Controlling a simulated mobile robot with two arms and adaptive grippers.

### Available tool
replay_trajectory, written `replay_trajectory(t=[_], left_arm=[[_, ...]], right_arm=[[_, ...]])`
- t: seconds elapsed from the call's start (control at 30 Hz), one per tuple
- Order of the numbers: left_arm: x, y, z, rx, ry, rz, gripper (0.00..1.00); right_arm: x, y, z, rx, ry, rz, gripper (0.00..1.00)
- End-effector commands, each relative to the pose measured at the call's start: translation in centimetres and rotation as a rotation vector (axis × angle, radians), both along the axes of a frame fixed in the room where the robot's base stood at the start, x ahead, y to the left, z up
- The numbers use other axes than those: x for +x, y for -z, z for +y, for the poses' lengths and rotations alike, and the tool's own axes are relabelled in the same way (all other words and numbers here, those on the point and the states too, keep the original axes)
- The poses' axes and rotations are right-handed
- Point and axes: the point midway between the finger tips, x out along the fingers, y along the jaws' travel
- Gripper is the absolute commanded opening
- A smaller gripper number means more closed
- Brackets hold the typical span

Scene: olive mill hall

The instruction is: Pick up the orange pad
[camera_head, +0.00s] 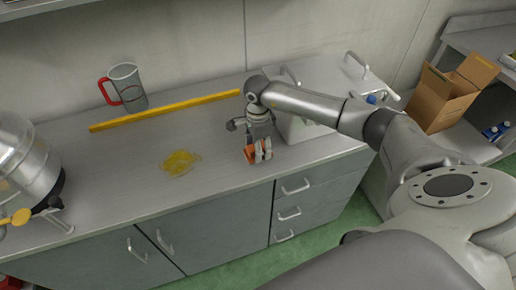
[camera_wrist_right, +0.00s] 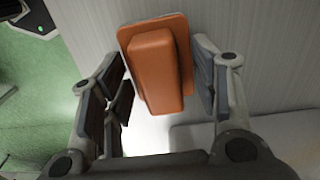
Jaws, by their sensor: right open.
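The orange pad (camera_wrist_right: 158,68) has a flat base and a raised block-shaped grip. It lies on the grey counter (camera_head: 110,170) near the front edge, and in the head view (camera_head: 250,154) my right gripper partly hides it. My right gripper (camera_head: 259,152) points down at it. In the right wrist view, the open fingers (camera_wrist_right: 160,95) stand on either side of the pad, with gaps showing. My left gripper is not in view.
A yellow puddle (camera_head: 180,162) lies on the counter to the left. Behind it are a yellow bar (camera_head: 165,110) and a grey jug (camera_head: 127,86) with a red handle. A metal vessel (camera_head: 22,160) stands at far left. A light box-shaped unit (camera_head: 310,125) is close right of the gripper.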

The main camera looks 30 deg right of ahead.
Motion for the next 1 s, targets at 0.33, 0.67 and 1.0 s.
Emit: replay_trajectory(t=[0.33, 0.67, 1.0], left_arm=[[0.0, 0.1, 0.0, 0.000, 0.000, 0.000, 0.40], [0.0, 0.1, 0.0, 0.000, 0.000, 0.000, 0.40], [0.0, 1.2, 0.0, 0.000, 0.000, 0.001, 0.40]], right_arm=[[0.0, 0.0, 0.0, 0.000, 0.000, -0.001, 0.30], [0.0, 0.0, 0.0, 0.000, 0.000, 0.000, 0.06], [0.1, -1.2, 0.0, 0.000, -0.001, -0.003, 0.06]])
